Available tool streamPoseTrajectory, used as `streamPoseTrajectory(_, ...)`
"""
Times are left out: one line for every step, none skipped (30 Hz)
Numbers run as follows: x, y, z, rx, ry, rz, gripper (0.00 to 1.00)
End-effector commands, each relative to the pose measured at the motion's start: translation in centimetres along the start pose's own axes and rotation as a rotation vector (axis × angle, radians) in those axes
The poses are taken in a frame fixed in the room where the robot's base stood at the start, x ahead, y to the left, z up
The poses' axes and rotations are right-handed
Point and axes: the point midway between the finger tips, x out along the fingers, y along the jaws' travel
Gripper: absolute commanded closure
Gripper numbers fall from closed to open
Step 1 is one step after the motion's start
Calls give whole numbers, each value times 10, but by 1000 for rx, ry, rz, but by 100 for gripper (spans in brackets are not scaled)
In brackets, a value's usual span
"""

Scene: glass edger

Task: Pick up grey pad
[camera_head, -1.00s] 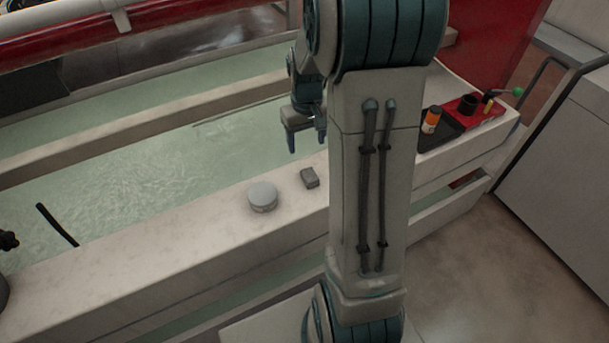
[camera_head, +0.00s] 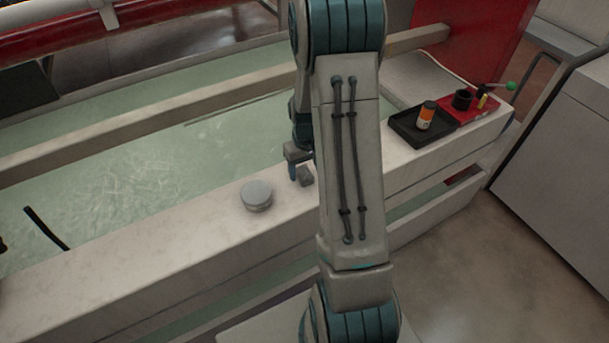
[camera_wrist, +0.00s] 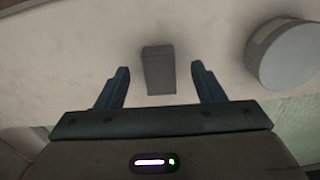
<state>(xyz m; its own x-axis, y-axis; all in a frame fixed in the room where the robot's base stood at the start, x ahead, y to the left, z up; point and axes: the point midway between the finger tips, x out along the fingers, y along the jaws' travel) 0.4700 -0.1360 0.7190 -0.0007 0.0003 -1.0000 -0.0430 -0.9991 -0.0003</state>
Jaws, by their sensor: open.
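The grey pad (camera_head: 306,177) is a small dark grey block lying on the pale ledge, partly hidden by my arm in the head view. My gripper (camera_wrist: 161,82) is open and empty, with a gap on each side of the pad. In the head view my gripper (camera_head: 293,172) is mostly hidden behind my arm, close beside the pad.
A round pale grey puck (camera_head: 257,195) stands on the ledge left of the pad. The water-filled trough (camera_head: 130,180) lies behind the ledge.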

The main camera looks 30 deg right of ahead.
Motion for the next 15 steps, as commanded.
streamPoseTrajectory(10,1,1,1,-3,-1,38)
streamPoseTrajectory(14,1,1,0,-3,-1,38)
streamPoseTrajectory(18,1,0,0,-2,-1,38)
streamPoseTrajectory(21,1,0,0,-1,-1,38)
streamPoseTrajectory(23,1,0,0,-2,-1,38)
streamPoseTrajectory(25,1,0,-1,-1,-1,38)
streamPoseTrajectory(26,1,0,-1,-1,0,38)
streamPoseTrajectory(26,1,0,-1,0,0,38)
streamPoseTrajectory(26,1,0,-1,1,0,38)
streamPoseTrajectory(26,1,0,-1,1,0,38)
streamPoseTrajectory(26,1,0,-1,1,0,38)
streamPoseTrajectory(26,1,0,-1,1,0,38)
streamPoseTrajectory(26,1,0,-1,1,0,38)
streamPoseTrajectory(26,1,0,-1,1,0,41)
streamPoseTrajectory(26,1,0,-1,1,0,52)
